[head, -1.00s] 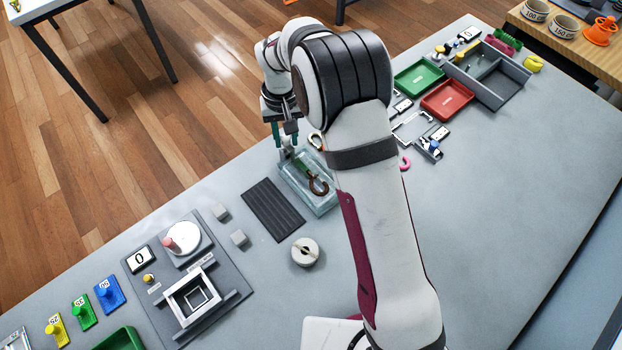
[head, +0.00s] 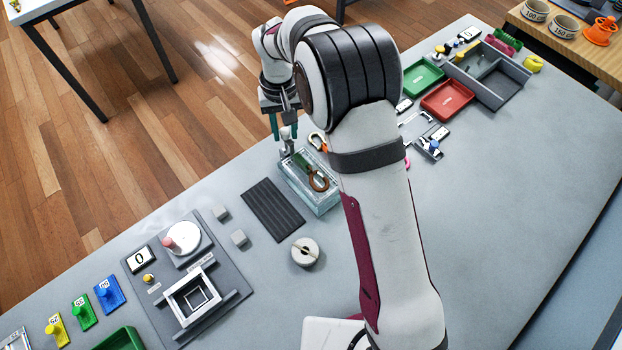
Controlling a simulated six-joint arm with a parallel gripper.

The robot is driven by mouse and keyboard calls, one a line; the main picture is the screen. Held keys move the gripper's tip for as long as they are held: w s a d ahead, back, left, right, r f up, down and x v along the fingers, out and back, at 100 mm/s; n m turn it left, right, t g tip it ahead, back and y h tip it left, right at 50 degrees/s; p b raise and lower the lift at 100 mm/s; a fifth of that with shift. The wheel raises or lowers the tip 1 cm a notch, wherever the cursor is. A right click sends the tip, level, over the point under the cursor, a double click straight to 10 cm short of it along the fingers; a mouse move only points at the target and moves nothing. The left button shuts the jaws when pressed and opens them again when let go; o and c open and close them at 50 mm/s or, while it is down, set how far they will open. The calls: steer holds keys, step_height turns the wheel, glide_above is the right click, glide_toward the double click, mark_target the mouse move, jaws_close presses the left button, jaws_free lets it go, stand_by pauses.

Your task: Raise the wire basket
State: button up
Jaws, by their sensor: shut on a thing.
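The wire basket (head: 300,188) appears as a pale box-like shape at the far edge of the grey table, partly hidden by my arm. A green item and a brown ring-shaped item (head: 319,180) show inside it. My gripper (head: 284,135) is over its far left end, with its teal fingers pointing down. It is shut on a grey upright piece (head: 286,145), which looks like the basket's handle. The fine wires and the exact grip are too small to make out.
A dark ribbed mat (head: 273,208) lies left of the basket, with two small grey blocks and a round grey weight (head: 305,252) nearby. An orange-and-white loop (head: 317,141) is close behind. Green and red trays (head: 447,99) stand further right. The right table area is clear.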

steer(key=o, duration=0.6)
steer(key=shift+c, duration=0.2)
steer(key=shift+r, duration=3)
steer(key=shift+c, duration=0.2)
steer(key=shift+r, duration=0.3)
steer(key=shift+c, duration=1.3)
step_height(320, 180, up, 5)
steer(key=shift+r, duration=0.2)
steer(key=c, duration=0.4)
steer(key=shift+o, duration=0.2)
